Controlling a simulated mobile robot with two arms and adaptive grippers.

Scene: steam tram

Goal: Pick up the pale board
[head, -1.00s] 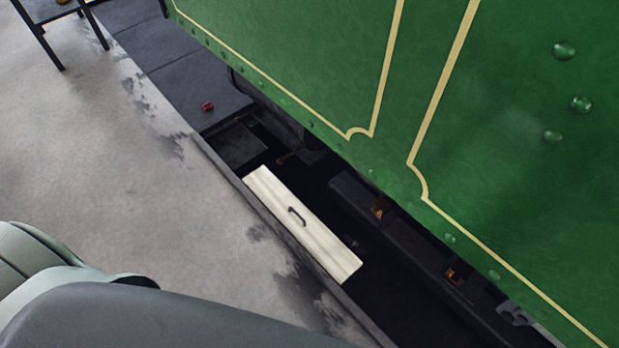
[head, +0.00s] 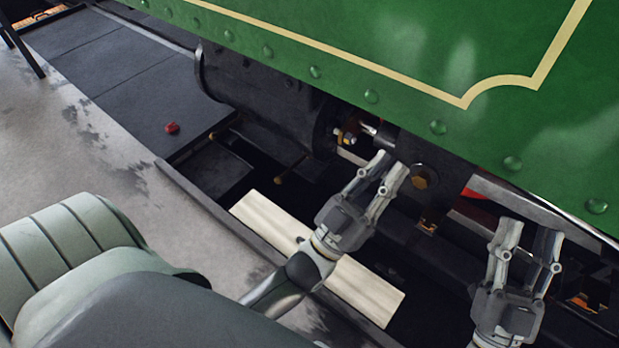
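The pale board (head: 366,291) is a long, flat, cream-coloured plank lying along the edge of the dark pit beside the green tram. My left gripper (head: 389,165) is in front of its middle in the head view and hides that part, including where its handle was seen. The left gripper's fingers are apart with nothing between them, and they point away toward the tram's underside. My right gripper (head: 529,235) is at the lower right, past the board's right end. Its fingers are also apart and empty.
The green tram side (head: 450,60) overhangs the pit, with dark machinery (head: 265,110) beneath it. A small red object (head: 172,128) lies on dark panels (head: 110,60) at left. Bare concrete floor (head: 90,160) is on the near side.

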